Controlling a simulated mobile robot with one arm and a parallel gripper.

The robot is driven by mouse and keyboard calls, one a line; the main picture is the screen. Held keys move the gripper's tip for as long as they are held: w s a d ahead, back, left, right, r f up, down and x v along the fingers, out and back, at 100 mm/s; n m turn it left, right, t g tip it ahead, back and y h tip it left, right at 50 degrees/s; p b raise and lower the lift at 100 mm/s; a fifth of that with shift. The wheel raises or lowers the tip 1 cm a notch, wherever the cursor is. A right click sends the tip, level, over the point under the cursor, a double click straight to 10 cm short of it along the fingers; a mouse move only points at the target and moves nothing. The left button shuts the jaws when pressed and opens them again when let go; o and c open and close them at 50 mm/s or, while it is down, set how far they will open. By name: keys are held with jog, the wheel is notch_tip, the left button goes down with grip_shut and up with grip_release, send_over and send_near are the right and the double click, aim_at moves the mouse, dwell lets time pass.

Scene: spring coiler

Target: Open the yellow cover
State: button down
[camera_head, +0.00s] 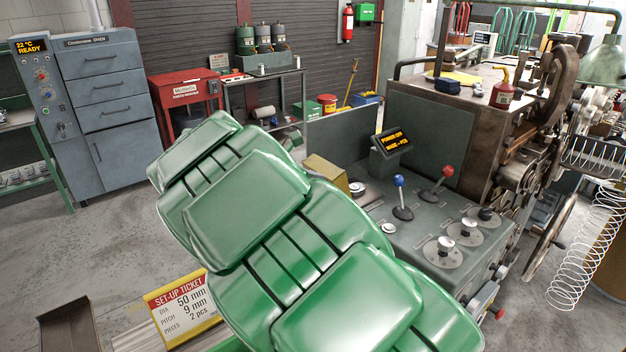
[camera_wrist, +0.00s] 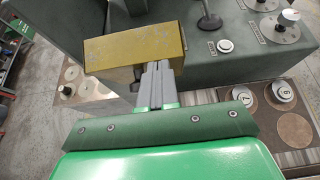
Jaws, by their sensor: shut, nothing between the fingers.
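The yellow cover (camera_head: 327,176) is a small box-shaped hood on the left side of the grey-green control panel, partly hidden behind my green arm. In the wrist view the cover (camera_wrist: 125,48) is dull mustard yellow and looks closed. My gripper (camera_wrist: 156,70) has its two grey fingers together and empty. The fingertips are right at the cover's near lower edge, close to its right end; I cannot tell whether they touch it. In the head view my gripper is hidden by the arm.
A white button (camera_head: 388,228), a blue-knobbed lever (camera_head: 402,197) and a red-knobbed lever (camera_head: 439,184) are right of the cover. A display (camera_head: 391,141) reading power off stands behind. Several dials (camera_head: 441,251) lie at the panel's right. A set-up ticket (camera_head: 181,310) stands lower left.

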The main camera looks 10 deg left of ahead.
aim_at(329, 173)
jog(key=shift+w+d+r+g+y, duration=0.7)
jog(key=shift+w+d+r, duration=0.1)
jog(key=shift+w+r, duration=0.1)
jog(key=shift+w+d+r, duration=0.6)
jog(key=shift+w+d, duration=0.25)
jog(key=shift+d, duration=0.1)
jog(key=shift+a, duration=0.1)
